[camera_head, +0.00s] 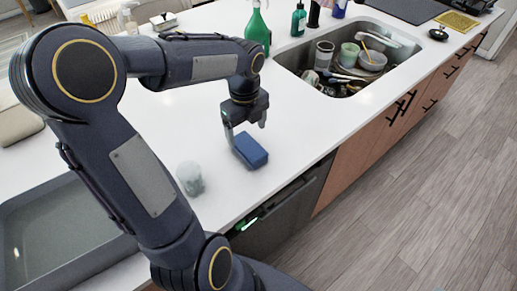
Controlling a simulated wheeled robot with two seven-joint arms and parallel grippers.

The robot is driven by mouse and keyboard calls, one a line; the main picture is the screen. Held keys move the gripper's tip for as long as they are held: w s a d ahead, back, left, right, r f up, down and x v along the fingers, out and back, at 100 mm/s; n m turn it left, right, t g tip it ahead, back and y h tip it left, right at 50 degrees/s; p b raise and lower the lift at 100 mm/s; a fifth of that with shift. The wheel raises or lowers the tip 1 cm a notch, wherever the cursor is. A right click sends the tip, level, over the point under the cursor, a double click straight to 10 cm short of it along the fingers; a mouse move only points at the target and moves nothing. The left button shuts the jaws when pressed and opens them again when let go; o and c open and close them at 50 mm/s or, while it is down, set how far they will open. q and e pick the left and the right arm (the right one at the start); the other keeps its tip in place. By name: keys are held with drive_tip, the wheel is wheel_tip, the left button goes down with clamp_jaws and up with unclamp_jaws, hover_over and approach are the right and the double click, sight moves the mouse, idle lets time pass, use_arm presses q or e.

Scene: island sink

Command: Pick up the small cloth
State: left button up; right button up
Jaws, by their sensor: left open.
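A small blue block-like piece (250,150), like a folded cloth or sponge, lies on the white counter near its front edge; I cannot tell which it is. My left gripper (246,127) points down just above and behind it, with its fingers apart. One finger is close to the blue piece's left end; I cannot tell whether they touch. Nothing shows between the fingers. A flat yellow piece (457,22), perhaps a cloth, lies at the far right of the counter. My right gripper is not in view.
A pale grey-green cup-like thing (190,178) stands left of the blue piece. A green spray bottle (258,31) stands behind my gripper. The sink (288,60) holds several dishes. A grey tray (62,232) sits at the lower left. Counter between blue piece and sink is clear.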

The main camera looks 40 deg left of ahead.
sight(248, 145)
use_arm(q)
drive_tip(key=f, duration=0.8)
drive_tip(key=shift+w+a, duration=0.1)
drive_tip(key=shift+w, duration=0.15)
drive_tip(key=shift+r, duration=0.1)
drive_tip(key=c, duration=1.1)
drive_tip(key=shift+o, duration=0.2)
drive_tip(key=shift+r, duration=0.15)
